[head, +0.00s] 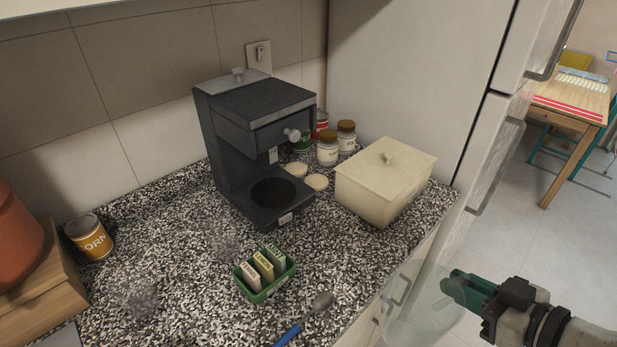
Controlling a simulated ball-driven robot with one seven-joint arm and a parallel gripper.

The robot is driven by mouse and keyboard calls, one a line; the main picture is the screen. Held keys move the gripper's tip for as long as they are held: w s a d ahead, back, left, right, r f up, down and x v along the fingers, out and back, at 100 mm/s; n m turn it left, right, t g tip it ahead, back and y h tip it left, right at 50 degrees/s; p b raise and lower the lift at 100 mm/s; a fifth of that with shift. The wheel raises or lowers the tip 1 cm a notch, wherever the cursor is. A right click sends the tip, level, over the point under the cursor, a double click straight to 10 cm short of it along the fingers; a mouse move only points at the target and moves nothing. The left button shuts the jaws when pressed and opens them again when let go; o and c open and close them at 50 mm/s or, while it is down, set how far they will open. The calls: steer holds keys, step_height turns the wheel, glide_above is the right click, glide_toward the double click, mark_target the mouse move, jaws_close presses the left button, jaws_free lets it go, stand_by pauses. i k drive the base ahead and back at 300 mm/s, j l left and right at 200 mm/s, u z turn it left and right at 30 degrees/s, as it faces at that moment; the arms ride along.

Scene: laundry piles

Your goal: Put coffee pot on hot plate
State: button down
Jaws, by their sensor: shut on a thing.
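The dark grey coffee maker (245,130) stands on the speckled counter against the tiled wall. Its round black hot plate (272,192) is bare, at the front of its base. My gripper (460,291) is at the lower right, beyond the counter's front edge, with its green fingers shut on the clear glass coffee pot (425,318).
A cream lidded box (385,185) stands right of the coffee maker, with jars (328,148) behind. A green packet holder (264,278) and a blue-handled spoon (305,322) lie in front. A corn can (89,238) is at left. The fridge (420,80) bounds the counter's right.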

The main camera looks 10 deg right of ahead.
mark_target(280, 189)
steer(key=i+j, duration=0.6)
steer(key=i, duration=0.25)
